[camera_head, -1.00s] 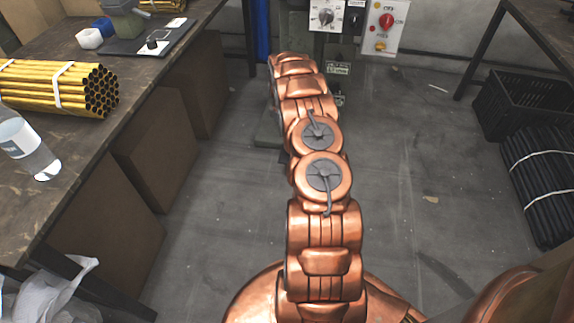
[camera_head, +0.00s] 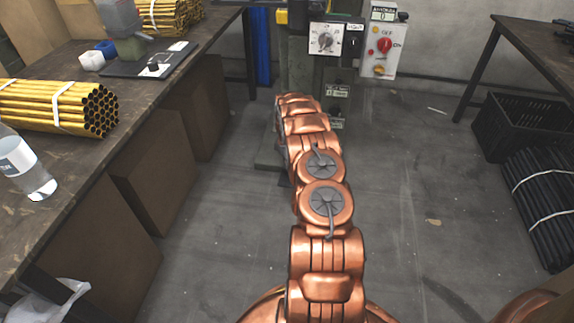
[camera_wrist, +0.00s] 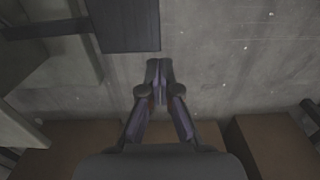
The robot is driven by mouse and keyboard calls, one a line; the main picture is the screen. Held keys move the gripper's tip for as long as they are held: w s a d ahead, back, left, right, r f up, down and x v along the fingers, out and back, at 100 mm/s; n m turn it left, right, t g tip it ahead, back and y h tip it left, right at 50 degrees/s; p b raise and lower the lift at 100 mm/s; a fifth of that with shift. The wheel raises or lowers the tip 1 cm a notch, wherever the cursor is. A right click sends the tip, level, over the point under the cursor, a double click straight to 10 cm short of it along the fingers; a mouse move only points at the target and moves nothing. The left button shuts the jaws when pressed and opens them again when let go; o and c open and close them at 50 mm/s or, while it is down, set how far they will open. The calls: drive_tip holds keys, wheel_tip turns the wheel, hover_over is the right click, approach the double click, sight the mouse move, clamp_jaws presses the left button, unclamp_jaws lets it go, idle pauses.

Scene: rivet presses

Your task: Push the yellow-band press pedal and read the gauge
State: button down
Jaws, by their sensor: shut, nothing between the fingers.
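The press (camera_head: 299,60) stands at the top of the head view as a grey-green column, cut off by the top edge. A small yellow part (camera_head: 282,16) shows on its left; I cannot tell if this is the yellow band. In the wrist view a dark flat plate (camera_wrist: 125,22), possibly the pedal, lies beyond and left of my gripper (camera_wrist: 159,68), beside a grey-green base (camera_wrist: 70,65). My gripper is shut and empty, apart from the plate in the picture. My arm hides the gripper and pedal in the head view. No gauge face is clearly visible.
A workbench (camera_head: 100,140) with brass tubes (camera_head: 60,107) runs along the left. A black crate (camera_head: 515,128) and dark bundled rods (camera_head: 548,200) lie right.

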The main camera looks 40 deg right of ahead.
sight(287, 186)
wheel_tip(287, 186, down, 12)
drive_tip(key=b, duration=0.3)
drive_tip(key=shift+r, duration=0.15)
